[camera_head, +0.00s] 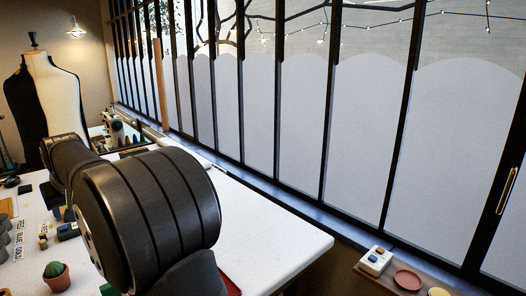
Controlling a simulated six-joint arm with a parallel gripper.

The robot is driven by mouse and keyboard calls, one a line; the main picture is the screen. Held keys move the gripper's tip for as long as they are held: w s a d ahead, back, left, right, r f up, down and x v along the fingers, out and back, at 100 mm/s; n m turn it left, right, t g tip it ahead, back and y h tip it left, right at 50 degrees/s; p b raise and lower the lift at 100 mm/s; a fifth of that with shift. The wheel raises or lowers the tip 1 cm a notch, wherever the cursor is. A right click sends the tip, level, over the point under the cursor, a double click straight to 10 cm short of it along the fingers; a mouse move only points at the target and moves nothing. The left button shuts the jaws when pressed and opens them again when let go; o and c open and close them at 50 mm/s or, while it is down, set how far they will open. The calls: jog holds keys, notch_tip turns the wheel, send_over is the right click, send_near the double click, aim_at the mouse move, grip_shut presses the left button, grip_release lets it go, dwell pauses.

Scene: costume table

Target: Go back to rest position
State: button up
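My own dark, ribbed arm links fill the lower left of the head view, above a white table (285,240). My gripper is not visible; it is out of the frame or hidden behind the arm. Whether it holds anything cannot be seen.
A small potted cactus (56,276) stands at the table's front left, near small items and lettered labels. A sewing machine (115,124) and a dress form (52,95) are at the back left. A shelf at lower right bears a reddish dish (408,279). The table's right part is clear, beside a tall window wall.

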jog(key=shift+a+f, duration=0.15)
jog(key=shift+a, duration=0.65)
